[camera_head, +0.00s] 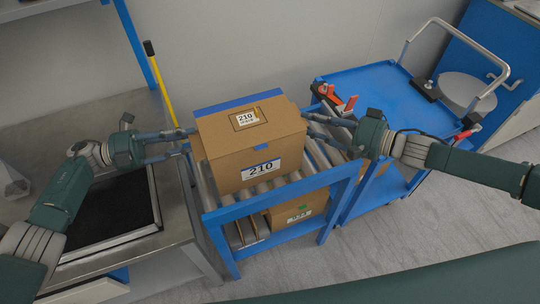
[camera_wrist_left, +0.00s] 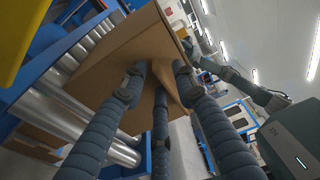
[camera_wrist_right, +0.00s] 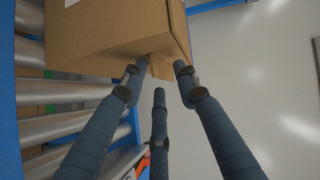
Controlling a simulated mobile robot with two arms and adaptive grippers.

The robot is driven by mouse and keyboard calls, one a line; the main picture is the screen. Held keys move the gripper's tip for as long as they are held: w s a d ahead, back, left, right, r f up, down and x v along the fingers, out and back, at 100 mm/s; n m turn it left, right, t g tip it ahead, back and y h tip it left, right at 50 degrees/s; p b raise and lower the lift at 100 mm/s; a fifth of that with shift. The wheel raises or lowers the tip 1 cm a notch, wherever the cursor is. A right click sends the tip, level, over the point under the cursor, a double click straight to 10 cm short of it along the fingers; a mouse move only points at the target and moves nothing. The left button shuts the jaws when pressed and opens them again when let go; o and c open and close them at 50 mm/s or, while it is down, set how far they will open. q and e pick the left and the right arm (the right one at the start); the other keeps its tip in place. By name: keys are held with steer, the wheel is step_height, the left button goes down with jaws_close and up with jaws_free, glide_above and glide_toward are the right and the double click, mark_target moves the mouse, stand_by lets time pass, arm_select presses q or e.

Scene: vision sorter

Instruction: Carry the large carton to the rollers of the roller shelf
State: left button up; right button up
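The large carton (camera_head: 222,150), brown with "210" labels and blue tape, is upright at the rollers (camera_head: 316,158) of the blue roller shelf (camera_head: 275,202). I cannot tell whether it rests on them or hangs just above. My left gripper (camera_head: 190,142) is at the carton's left side, fingers spread and tips at the cardboard. My right gripper (camera_head: 308,124) is at the right side in the same way. The carton fills the space ahead of the fingers in the left wrist view (camera_wrist_left: 115,60) and right wrist view (camera_wrist_right: 105,40). Its underside is mostly hidden.
Another carton (camera_head: 290,216) sits on the lower level of the shelf. A blue cart (camera_head: 385,90) with orange-handled clamps stands close on the right. A metal bench (camera_head: 60,125) with a black inset panel (camera_head: 112,210) is on the left. A yellow pole (camera_head: 160,85) stands behind.

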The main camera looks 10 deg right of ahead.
steer(key=shift+a, duration=0.1)
arm_select(q)
steer(key=a, duration=0.8)
steer(key=shift+s, duration=0.4)
arm_select(e)
steer(key=v, duration=1.2)
